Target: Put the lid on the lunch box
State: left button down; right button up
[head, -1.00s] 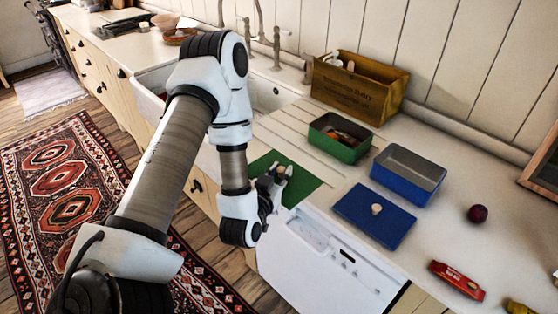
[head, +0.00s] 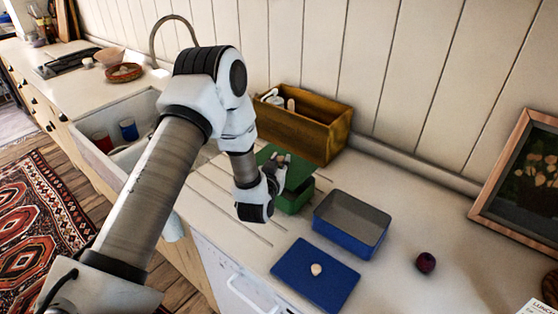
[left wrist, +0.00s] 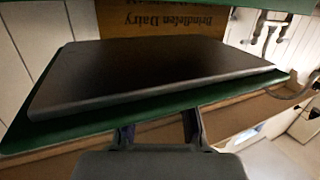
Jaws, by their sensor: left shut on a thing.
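My left gripper (head: 282,160) is shut on the small knob of the green lid (head: 301,172). It holds the lid over the green lunch box (head: 294,202), which is partly hidden by the lid and my gripper. I cannot tell whether lid and box touch. In the left wrist view, the lid's dark panel with its green edge (left wrist: 60,132) spans the picture in front of my fingers (left wrist: 160,132). The open blue lunch box (head: 348,232) is empty. A blue lid (head: 300,285) with a pale knob lies flat in front of it. My right gripper is not in view.
A wooden dairy crate (head: 318,133) stands close behind the green box, against the wall. A dark red fruit (head: 426,263) and a framed picture (head: 520,180) are at the right. The sink (head: 105,150) is at the left.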

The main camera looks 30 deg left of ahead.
aim_at(280, 167)
pick_arm(q)
jog(key=f, duration=0.1)
jog(key=f+b, duration=0.1)
jog(key=f, duration=0.1)
jog(key=shift+w+f, duration=0.1)
jog(key=shift+w, duration=0.15)
jog(key=shift+s, duration=0.1)
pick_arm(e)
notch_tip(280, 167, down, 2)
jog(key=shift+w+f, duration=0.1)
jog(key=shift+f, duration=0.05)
pick_arm(q)
jog(key=shift+f+b, duration=0.5)
jog(key=shift+b, duration=0.3)
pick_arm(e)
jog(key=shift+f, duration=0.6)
pick_arm(q)
jog(key=c, duration=1.3)
grip_release()
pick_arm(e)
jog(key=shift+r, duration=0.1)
pick_arm(q)
jog(key=shift+o, duration=0.2)
jog(key=shift+s, duration=0.1)
jog(key=shift+p+v, duration=0.45)
jog(key=shift+v, duration=2.05)
jog(key=v, duration=0.6)
jog(key=shift+r, duration=0.15)
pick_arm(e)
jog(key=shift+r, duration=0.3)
